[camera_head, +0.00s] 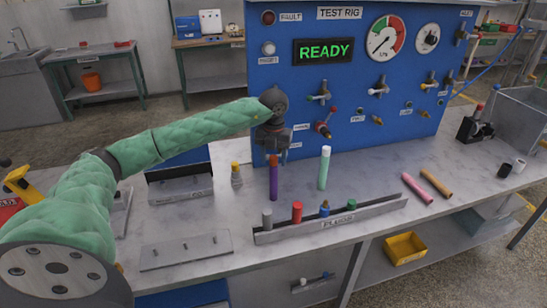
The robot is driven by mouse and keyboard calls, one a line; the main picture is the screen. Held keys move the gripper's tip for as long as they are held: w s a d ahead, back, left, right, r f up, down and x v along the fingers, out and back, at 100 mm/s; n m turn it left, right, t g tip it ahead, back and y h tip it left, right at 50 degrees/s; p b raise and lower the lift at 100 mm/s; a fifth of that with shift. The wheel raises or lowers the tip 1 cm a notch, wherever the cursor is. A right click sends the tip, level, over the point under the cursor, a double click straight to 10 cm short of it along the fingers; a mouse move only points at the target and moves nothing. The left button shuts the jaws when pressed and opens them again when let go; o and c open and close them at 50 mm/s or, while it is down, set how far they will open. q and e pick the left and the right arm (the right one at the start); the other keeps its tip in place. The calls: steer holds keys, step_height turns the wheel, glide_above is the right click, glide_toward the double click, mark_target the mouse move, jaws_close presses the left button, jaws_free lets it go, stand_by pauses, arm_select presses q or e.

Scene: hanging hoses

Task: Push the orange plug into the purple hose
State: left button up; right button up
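The purple hose (273,184) stands upright near the middle of the bench, behind the plug rack. The orange plug (273,160) shows at its top end, in line with it; how deep it sits I cannot tell. My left gripper (273,146) comes in on the green-sleeved arm and points down right above the orange plug. Its fingers are small and dark, so I cannot tell whether they are open, shut or touching the plug. My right gripper is not in view.
A rack labelled PLUGS (375,212) holds grey, red, blue and green plugs in front. A pale green hose (324,170) stands to the right. Pink (417,188) and tan (436,184) tubes lie further right. The blue test rig (340,85) rises behind.

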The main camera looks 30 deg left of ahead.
mark_target(273, 157)
arm_select(q)
steer(key=shift+r+b, duration=0.3)
steer(key=shift+r, duration=0.25)
step_height(273, 157, up, 7)
steer(key=shift+f+b, duration=0.15)
steer(key=shift+b, duration=0.85)
